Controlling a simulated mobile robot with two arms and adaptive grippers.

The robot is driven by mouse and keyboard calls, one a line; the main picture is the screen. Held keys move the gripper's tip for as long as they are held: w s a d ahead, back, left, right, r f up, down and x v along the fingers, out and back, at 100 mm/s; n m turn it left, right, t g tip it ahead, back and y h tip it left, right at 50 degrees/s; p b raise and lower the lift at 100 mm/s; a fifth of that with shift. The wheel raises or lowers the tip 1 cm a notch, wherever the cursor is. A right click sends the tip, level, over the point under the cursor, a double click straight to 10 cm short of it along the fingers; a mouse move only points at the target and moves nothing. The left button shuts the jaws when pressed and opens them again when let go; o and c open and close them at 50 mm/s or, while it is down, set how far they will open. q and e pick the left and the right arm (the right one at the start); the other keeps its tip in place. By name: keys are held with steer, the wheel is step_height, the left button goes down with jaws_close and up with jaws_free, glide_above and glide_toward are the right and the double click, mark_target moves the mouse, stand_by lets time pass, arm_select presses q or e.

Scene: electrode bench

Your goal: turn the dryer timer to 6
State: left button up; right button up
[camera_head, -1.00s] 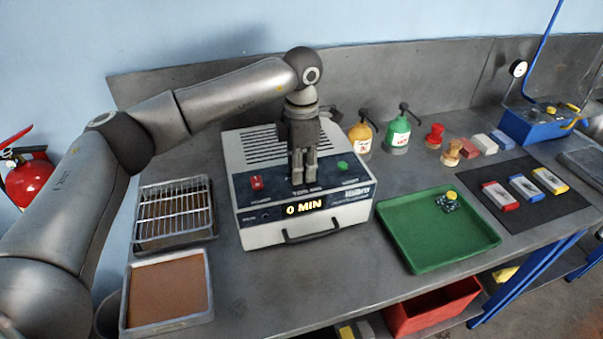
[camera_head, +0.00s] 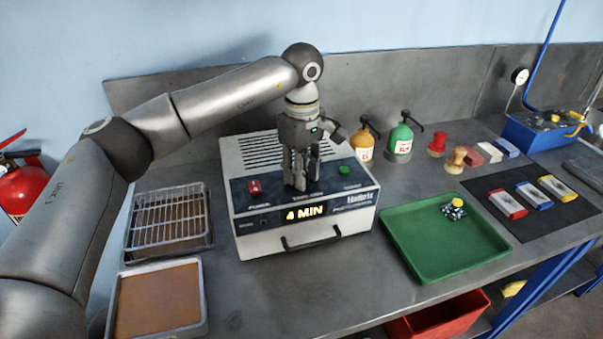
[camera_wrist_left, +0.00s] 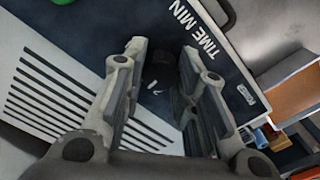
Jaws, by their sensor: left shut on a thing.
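The dryer (camera_head: 305,230) is a white box with a dark blue top panel, and its display (camera_head: 306,213) reads 4 MIN. My left gripper (camera_head: 300,186) points down onto the middle of that panel. It is shut on the timer knob, which the fingers mostly hide in the head view. In the left wrist view the dark timer knob (camera_wrist_left: 160,80), with a small white mark, sits between the fingers, beside the printed TIME MIN label (camera_wrist_left: 195,32). A red switch (camera_head: 255,187) is left of the gripper and a green button (camera_head: 343,170) is right of it. My right gripper is not in view.
A wire rack (camera_head: 168,212) and a brown-filled tray (camera_head: 158,300) lie left of the dryer. A green tray (camera_head: 425,262) lies right. Yellow (camera_head: 363,148) and green (camera_head: 399,147) pump bottles stand behind right. The bench in front of the dryer is clear.

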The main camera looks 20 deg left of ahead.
arm_select(q)
steer(key=m, duration=0.3)
steer(key=shift+m, duration=0.3)
steer(key=shift+r+m+b, duration=0.1)
steer(key=shift+m+b, duration=0.25)
steer(key=shift+m, duration=1.95)
steer(key=o, duration=1.1)
steer(key=shift+c, duration=0.2)
step_height(320, 180, up, 12)
